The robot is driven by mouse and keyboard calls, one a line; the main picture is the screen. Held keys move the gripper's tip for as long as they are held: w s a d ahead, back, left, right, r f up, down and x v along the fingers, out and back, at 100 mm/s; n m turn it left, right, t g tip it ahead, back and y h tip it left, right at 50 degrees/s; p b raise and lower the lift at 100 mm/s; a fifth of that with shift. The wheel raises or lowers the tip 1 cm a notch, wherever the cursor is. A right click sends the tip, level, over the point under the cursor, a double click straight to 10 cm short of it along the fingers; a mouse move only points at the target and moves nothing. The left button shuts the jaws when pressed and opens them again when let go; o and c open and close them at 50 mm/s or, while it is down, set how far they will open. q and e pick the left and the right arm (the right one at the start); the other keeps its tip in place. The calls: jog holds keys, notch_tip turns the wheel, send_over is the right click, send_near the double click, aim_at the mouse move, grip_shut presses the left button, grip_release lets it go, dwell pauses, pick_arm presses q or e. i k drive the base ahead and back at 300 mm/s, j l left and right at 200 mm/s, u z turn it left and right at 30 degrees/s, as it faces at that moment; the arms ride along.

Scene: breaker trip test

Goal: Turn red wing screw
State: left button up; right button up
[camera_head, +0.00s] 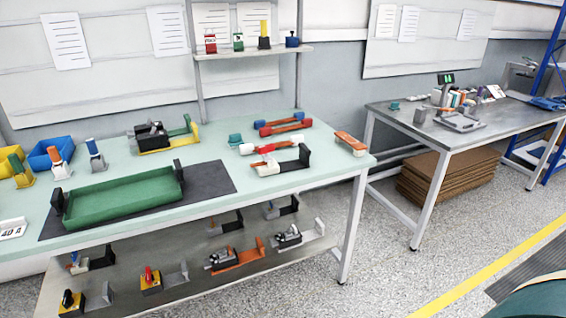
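No part shows clearly enough to be named for certain as the red wing screw. A small red-topped fixture (268,158) lies on the right part of the pale green workbench (215,150), with a dark upright plate at its right end. A yellow block with a red knob (149,277) stands on the lower shelf (195,284). Both are too small to make out the shape of the red part. Neither of my grippers is in view.
A green tray (120,196) on a dark mat (212,180) fills the bench's front left. Blue and yellow bins stand behind it. A second grey table (480,128) with a scale stands at right, cardboard (450,178) beneath. The floor (400,275) in front is clear.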

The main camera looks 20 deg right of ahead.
aim_at(265, 150)
jog(key=i+l, duration=0.4)
jog(key=l, duration=0.15)
jog(key=i+l, duration=0.75)
jog(key=l, duration=0.3)
jog(key=i+l, duration=0.4)
jog(key=l, duration=0.15)
